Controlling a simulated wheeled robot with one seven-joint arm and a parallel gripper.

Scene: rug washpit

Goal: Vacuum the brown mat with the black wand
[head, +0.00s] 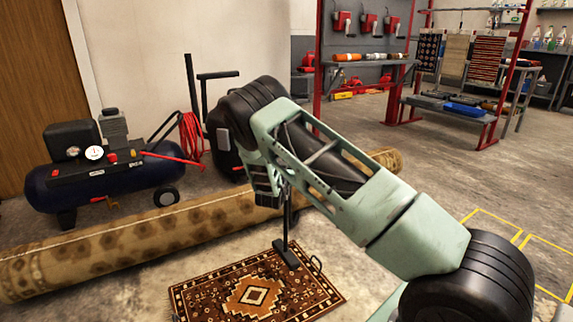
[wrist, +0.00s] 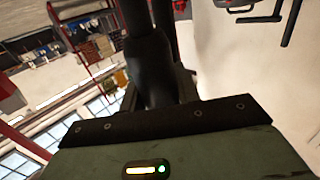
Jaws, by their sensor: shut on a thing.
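The brown mat (head: 240,294) lies flat on the floor at the bottom of the head view, with a cream diamond in its middle and a patterned border. The black wand (head: 287,215) hangs down from my gripper (head: 268,188), which is shut on it and partly hidden by my arm. The wand's flat foot (head: 286,256) is over the mat's far right corner; I cannot tell if it touches. In the wrist view the dark wand (wrist: 150,65) runs up between the fingers.
A long rolled rug (head: 120,240) lies across the floor behind the mat. A dark blue compressor (head: 105,180) stands beyond it at the left, near a coiled red hose (head: 191,135). Red-framed shelving (head: 470,110) stands at the back right. Open floor lies right of the mat.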

